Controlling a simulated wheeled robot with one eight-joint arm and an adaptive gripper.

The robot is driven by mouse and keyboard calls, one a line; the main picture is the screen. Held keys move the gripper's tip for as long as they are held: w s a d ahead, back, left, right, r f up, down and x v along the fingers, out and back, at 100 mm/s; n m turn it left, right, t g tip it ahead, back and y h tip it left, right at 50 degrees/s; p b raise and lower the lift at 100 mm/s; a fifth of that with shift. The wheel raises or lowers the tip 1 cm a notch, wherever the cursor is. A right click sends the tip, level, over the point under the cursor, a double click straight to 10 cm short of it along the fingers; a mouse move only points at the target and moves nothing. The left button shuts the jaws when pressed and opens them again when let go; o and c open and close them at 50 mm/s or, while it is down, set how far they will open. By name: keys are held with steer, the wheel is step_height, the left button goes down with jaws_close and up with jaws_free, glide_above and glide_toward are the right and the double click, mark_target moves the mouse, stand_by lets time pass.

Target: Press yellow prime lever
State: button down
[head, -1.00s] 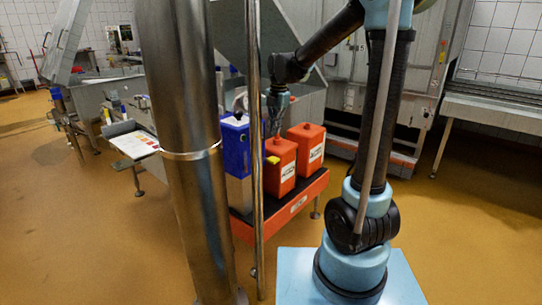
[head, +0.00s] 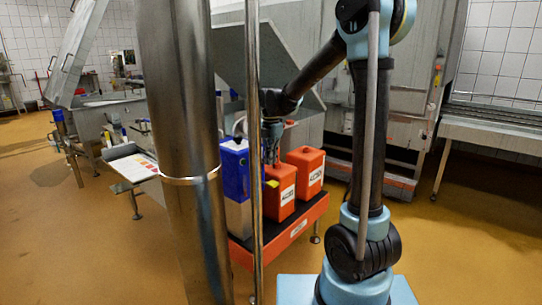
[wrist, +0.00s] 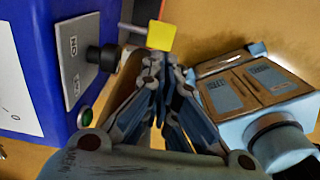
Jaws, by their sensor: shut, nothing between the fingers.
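The yellow lever (wrist: 162,35) shows in the wrist view as a square paddle on a thin grey rod beside a blue unit (wrist: 40,80). My gripper (wrist: 160,65) is shut and empty, its fingertips just below the paddle in the picture; I cannot tell whether they touch. The blue unit has a grey label plate, a black knob (wrist: 100,58) and a green button (wrist: 85,118). In the head view the blue unit (head: 235,160) stands behind a thin pole, and the yellow lever (head: 272,184) shows small in front of a red container. My gripper is partly hidden there.
Two red containers (head: 308,170) stand right of the blue unit on a low red stand (head: 298,228). A thick steel column (head: 180,130) and a thin pole (head: 253,130) stand in front. A metal bench (head: 495,120) is at the right, with open floor before it.

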mark_target(275, 186)
step_height(275, 186, down, 9)
steer(key=shift+f, duration=0.2)
stand_by(0.3)
steer(key=shift+s, duration=0.1)
steer(key=shift+d+f+y, duration=0.15)
steer(key=shift+f+y, duration=0.1)
steer(key=shift+y, duration=0.05)
steer(key=shift+s+d+f+t, duration=0.1)
steer(key=shift+t, duration=0.3)
steer(key=shift+s+d+f+t+y, duration=0.2)
steer(key=shift+f+t+y, duration=0.1)
steer(key=shift+f+y, duration=0.25)
steer(key=shift+s+d+f+t+y, duration=0.1)
steer(key=shift+d+f+t+y, duration=0.05)
steer(key=shift+f+t+y, duration=0.35)
steer(key=shift+s+d+f+t+y, duration=0.1)
steer(key=shift+f+t+y, duration=0.2)
steer(key=shift+f+y, duration=0.3)
steer(key=shift+f, duration=0.45)
